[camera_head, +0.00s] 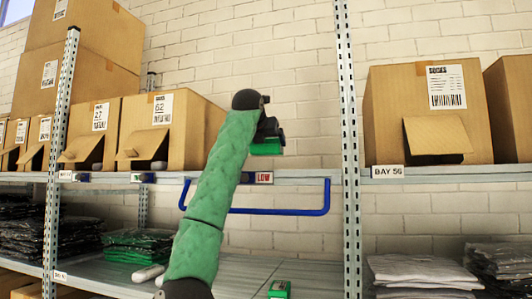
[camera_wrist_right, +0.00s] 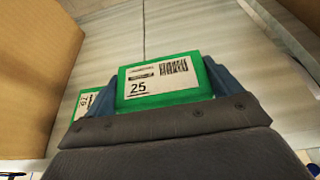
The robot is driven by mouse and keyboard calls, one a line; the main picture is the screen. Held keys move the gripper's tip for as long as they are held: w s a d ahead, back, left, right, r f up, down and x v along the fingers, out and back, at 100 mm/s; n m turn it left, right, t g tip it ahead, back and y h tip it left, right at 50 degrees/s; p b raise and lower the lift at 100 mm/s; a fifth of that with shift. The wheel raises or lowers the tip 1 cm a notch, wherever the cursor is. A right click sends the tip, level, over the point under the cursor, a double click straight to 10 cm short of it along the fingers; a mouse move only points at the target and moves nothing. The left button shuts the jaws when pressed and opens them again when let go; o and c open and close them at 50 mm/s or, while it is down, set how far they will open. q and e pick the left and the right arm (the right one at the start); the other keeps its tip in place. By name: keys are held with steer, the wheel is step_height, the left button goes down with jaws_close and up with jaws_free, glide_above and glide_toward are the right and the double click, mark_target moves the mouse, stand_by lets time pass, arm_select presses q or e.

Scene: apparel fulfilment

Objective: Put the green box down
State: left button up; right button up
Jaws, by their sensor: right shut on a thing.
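My right gripper (camera_head: 268,130) is raised at the upper shelf, in the gap to the right of the cardboard boxes. It is shut on a green box (camera_head: 267,148). In the right wrist view my right gripper (camera_wrist_right: 165,92) has its blue-grey fingers on both sides of the green box (camera_wrist_right: 135,101), whose white label reads 25. Whether the box touches the shelf is unclear. A second green box (camera_wrist_right: 82,103) with a white label lies beyond it on the left, partly hidden. My left gripper is not in view.
The upper shelf (camera_head: 300,175) carries cardboard boxes (camera_head: 175,132) on the left and another box (camera_head: 428,112) right of a metal upright (camera_head: 349,150). A blue rail (camera_head: 270,211) hangs in front. Another green box (camera_head: 279,289) sits on the lower shelf. Bagged garments (camera_head: 138,244) lie there too.

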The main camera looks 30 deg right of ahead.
mark_target(263, 154)
steer(key=shift+w+d+f+p, duration=0.25)
steer(key=shift+w+d+f, duration=0.1)
steer(key=shift+w, duration=0.2)
steer(key=shift+w+d+f+p, duration=0.25)
steer(key=shift+w+d+f, duration=0.1)
steer(key=shift+w, duration=0.15)
step_height(263, 154, down, 2)
steer(key=shift+a+f+p, duration=0.1)
steer(key=shift+a+p, duration=0.05)
steer(key=shift+p, duration=0.95)
steer(key=shift+f+p, duration=0.35)
steer(key=shift+f, duration=0.55)
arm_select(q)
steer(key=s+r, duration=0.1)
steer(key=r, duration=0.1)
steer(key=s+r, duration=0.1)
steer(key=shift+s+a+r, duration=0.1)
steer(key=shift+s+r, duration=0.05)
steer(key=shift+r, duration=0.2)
arm_select(e)
steer(key=shift+s, duration=0.1)
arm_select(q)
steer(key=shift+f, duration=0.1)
